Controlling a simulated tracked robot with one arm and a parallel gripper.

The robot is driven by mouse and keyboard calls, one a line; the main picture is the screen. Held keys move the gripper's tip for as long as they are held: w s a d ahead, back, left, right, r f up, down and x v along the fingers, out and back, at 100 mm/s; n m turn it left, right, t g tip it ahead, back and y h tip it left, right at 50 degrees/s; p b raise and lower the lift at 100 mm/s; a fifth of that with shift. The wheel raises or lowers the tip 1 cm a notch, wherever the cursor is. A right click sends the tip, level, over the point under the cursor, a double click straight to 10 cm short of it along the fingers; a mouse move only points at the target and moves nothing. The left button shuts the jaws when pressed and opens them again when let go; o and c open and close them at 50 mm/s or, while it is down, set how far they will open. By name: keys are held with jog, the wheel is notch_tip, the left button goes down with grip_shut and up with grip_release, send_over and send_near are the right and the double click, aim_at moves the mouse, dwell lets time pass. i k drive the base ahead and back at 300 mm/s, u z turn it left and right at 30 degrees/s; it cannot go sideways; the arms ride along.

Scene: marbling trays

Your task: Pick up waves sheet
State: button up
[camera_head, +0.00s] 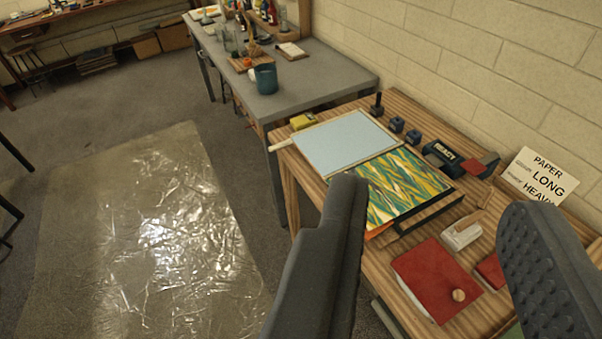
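A sheet with a wavy, zigzag pattern in yellow, green, orange and white (408,182) lies on the wooden table (372,285). It is the only patterned sheet I see, and no label names it. A dark edge shows beneath its near right side, and an orange edge shows at its near left corner. My gripper (435,195) is open, with its two dark fingers wide apart in the foreground. The left finger overlaps the sheet's near left part in the picture. I see nothing held between the fingers, and the distance down to the sheet is hard to tell.
A pale blue framed panel (345,143) lies just behind the sheet. A red book (436,280) and a white block (461,236) are nearer. A paper sign (540,178) leans by the brick wall. A grey table (300,95) with a blue mug (265,79) stands behind.

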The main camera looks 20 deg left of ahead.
aim_at(398, 182)
jog(key=u, duration=0.15)
jog(key=i, duration=1.3)
jog(key=z, duration=0.5)
